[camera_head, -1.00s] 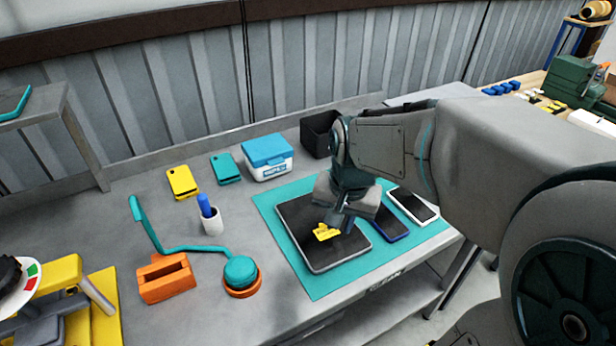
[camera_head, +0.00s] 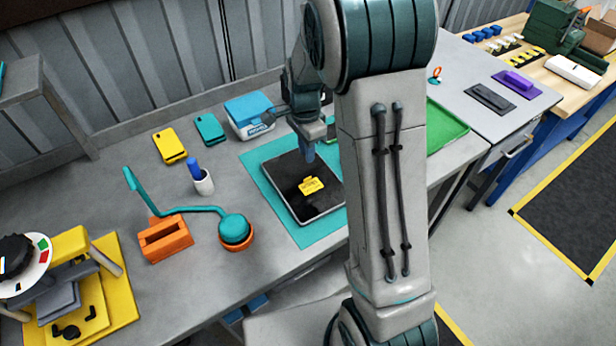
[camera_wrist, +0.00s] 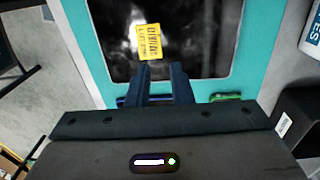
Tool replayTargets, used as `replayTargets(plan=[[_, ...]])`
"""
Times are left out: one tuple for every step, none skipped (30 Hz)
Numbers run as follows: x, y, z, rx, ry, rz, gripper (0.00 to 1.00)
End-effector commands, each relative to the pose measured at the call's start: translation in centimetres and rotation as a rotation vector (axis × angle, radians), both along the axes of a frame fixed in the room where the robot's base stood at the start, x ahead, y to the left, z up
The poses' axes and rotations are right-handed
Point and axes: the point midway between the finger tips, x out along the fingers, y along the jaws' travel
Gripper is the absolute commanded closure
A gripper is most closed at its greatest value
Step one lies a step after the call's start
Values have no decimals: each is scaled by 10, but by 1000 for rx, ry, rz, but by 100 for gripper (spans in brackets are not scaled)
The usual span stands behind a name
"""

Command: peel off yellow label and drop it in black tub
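The yellow label (camera_head: 311,186) with dark print lies on the dark screen of a tablet (camera_head: 293,190). In the wrist view the label (camera_wrist: 149,42) shows just beyond my fingertips, not between them. My gripper (camera_head: 308,155) is behind the label in the head view, above the tablet's far part. In the wrist view my gripper (camera_wrist: 162,68) has its two fingers apart with nothing between them. The black tub (camera_wrist: 296,112) with a small white sticker is at the right edge of the wrist view. My arm hides it in the head view.
The tablet rests on a teal mat (camera_head: 262,167). A white box with a blue lid (camera_head: 249,117) stands behind it. A cup with a blue pen (camera_head: 203,182), an orange holder (camera_head: 165,239) and a teal round-headed tool (camera_head: 234,229) stand to the left.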

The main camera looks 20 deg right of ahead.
Motion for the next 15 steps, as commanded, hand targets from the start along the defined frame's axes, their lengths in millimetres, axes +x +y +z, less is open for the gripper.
replayTargets(plan=[[-1,0,-9,0,1,0,80],[-1,0,-12,-1,2,1,80],[-1,0,-17,-1,2,1,80],[-1,0,-21,-1,2,1,80],[-1,0,-25,-1,2,1,80],[-1,0,-31,0,1,2,80],[-1,0,-35,0,1,2,80],[-2,0,-40,0,0,2,80],[-2,-1,-46,0,0,2,80],[-2,-1,-51,0,0,2,80],[-2,-1,-55,0,1,2,80],[-3,-1,-61,0,1,2,80],[-3,-1,-66,0,2,2,80],[-3,-1,-70,0,1,2,80],[-3,-1,-76,0,1,3,80]])
